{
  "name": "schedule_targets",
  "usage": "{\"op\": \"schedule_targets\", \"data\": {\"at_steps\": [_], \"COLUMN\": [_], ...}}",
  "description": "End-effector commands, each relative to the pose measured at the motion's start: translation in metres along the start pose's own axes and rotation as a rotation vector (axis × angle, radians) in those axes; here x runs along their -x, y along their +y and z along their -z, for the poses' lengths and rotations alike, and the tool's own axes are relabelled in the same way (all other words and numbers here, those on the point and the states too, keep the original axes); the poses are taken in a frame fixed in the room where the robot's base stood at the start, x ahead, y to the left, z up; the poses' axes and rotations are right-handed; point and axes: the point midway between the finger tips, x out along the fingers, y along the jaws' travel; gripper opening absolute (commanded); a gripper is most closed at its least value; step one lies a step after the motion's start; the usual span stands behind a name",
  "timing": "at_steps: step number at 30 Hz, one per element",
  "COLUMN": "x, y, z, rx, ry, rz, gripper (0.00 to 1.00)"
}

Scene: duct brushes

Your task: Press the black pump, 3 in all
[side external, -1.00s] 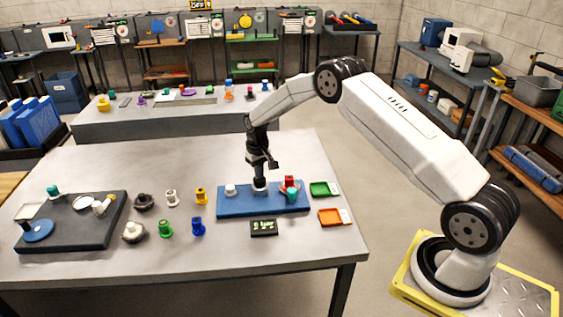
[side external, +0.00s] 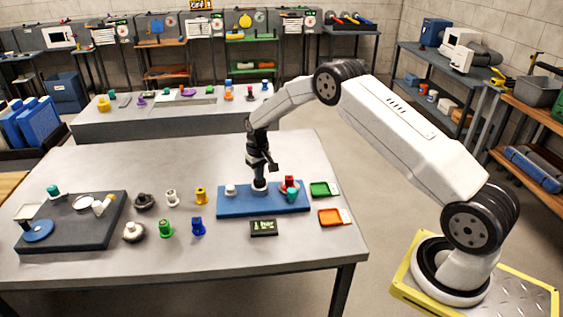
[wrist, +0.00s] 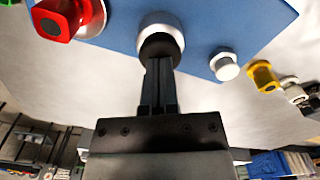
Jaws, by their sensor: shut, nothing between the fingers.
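The black pump (wrist: 160,45) has a dark head in a pale round collar. It stands on the blue board (side external: 235,208), between a white pump (side external: 231,190) and a red pump (side external: 289,181). My gripper (side external: 259,177) is shut and empty, pointing straight down over the black pump. In the wrist view the closed fingertips (wrist: 159,62) meet the black head and look to be touching it. The fingers partly hide the head, so I cannot tell how far down it is.
A small dark display (side external: 264,228) lies in front of the board. A green tray (side external: 324,189) and an orange tray (side external: 333,217) lie to its right. Several loose knobs, including a yellow one (side external: 201,196), stand on the left, beside a dark board (side external: 75,237).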

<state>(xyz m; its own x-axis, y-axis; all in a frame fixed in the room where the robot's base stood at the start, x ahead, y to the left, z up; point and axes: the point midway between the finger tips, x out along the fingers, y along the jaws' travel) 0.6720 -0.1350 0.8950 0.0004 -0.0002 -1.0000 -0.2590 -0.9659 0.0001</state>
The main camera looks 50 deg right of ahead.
Motion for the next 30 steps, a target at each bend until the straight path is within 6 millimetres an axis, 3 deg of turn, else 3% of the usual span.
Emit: {"op": "schedule_targets", "data": {"at_steps": [12,30], "x": [0.019,0.019], "y": [0.000,0.000], "z": [0.000,0.000], "rx": [0.000,0.000], "ry": [-0.001,-0.001], "rz": [0.000,0.000], "gripper": [0.00,0.00]}}
